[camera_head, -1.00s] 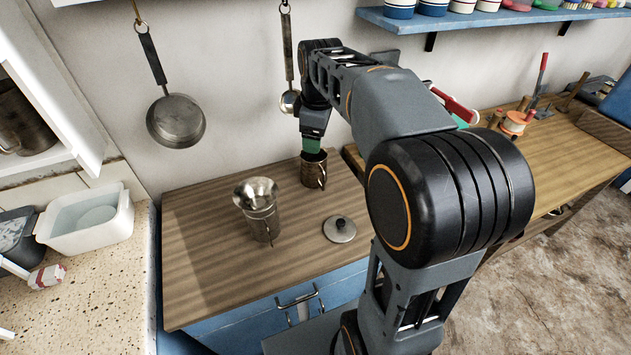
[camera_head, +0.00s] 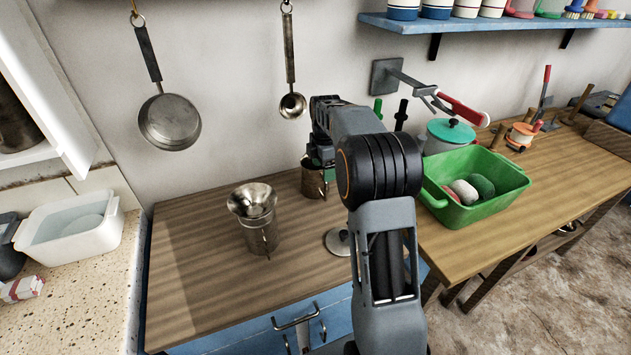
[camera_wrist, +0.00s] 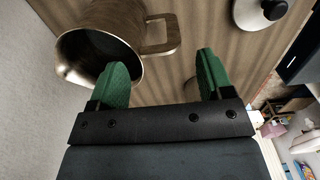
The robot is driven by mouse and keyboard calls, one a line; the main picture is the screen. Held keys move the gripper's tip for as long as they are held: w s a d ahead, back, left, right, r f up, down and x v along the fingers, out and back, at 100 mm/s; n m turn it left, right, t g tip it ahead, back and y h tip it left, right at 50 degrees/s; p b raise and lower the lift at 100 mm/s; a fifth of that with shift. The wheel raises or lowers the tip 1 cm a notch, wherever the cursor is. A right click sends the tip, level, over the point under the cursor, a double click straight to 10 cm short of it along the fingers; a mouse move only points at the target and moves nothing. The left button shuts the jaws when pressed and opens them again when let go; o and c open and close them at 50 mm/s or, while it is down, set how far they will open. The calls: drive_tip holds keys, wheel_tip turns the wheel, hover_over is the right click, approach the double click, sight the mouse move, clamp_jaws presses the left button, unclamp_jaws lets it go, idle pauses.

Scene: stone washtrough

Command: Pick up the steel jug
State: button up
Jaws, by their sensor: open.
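The steel jug (camera_head: 312,183) stands upright at the back of the wooden counter, brownish and shiny, partly hidden behind my arm in the head view. In the wrist view the jug (camera_wrist: 72,68) is at the upper left, with its open mouth toward the camera and its handle (camera_wrist: 163,36) on the right. My gripper (camera_wrist: 164,72) is open, with two green fingers. The left finger overlaps the jug's mouth and the right finger is clear of the jug, over bare wood. The handle lies ahead, between the finger lines. I cannot tell whether either finger touches the jug.
A metal vessel (camera_head: 262,238) with a funnel-like top stands left of the jug. A round lid (camera_head: 337,242) lies in front, partly behind my arm. A green basin (camera_head: 474,207) is on the right bench. A ladle (camera_head: 292,104) and pan (camera_head: 170,122) hang on the wall.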

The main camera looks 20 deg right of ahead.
sight(317, 180)
drive_tip(key=shift+f, duration=2.9)
drive_tip(key=shift+c, duration=0.3)
drive_tip(key=c, duration=1.2)
drive_tip(key=shift+w+r, duration=0.1)
clamp_jaws()
